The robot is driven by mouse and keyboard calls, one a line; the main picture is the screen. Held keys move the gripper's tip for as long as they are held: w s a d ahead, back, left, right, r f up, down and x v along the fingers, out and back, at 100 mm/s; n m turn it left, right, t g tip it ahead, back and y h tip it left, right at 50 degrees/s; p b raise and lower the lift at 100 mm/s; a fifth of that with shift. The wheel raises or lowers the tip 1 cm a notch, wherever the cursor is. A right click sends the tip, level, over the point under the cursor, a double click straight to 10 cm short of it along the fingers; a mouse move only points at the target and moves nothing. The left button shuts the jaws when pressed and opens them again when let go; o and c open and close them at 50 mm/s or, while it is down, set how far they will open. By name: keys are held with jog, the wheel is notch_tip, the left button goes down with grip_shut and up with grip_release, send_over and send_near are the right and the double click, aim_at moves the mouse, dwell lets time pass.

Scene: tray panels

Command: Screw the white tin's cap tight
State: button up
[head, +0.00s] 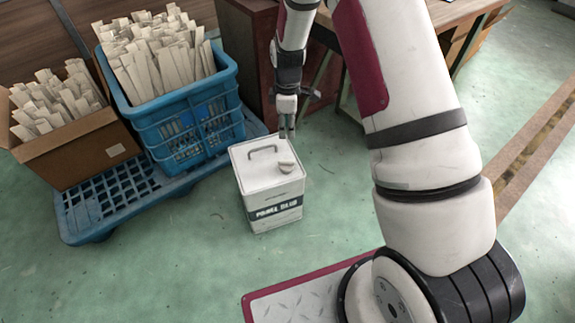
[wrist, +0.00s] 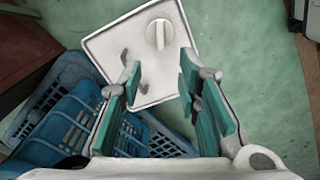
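The white tin (head: 270,205) stands upright on the green floor, with a dark label band on its front and a wire handle (head: 263,149) on its lid. Its white cap (head: 287,167) sits on the lid near the right edge; in the wrist view the round cap (wrist: 158,34) has a raised grip bar across it. Whether the cap is tight cannot be told. My gripper (head: 288,133) is above the back right part of the tin, apart from the cap. In the wrist view my gripper (wrist: 160,72) is open and empty, its teal-padded fingers spread, with the cap beyond the fingertips.
A blue crate (head: 190,125) of pale wood strips and a cardboard box (head: 75,150) stand on a blue pallet (head: 85,220) left of the tin. A dark red cabinet (head: 245,45) and a table (head: 455,10) are behind.

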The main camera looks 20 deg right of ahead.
aim_at(287, 161)
notch_tip(287, 161, down, 16)
jog(key=b, duration=0.4)
jog(key=shift+r+b, duration=0.1)
jog(key=shift+b, duration=0.3)
jog(key=shift+c, duration=0.2)
grip_shut()
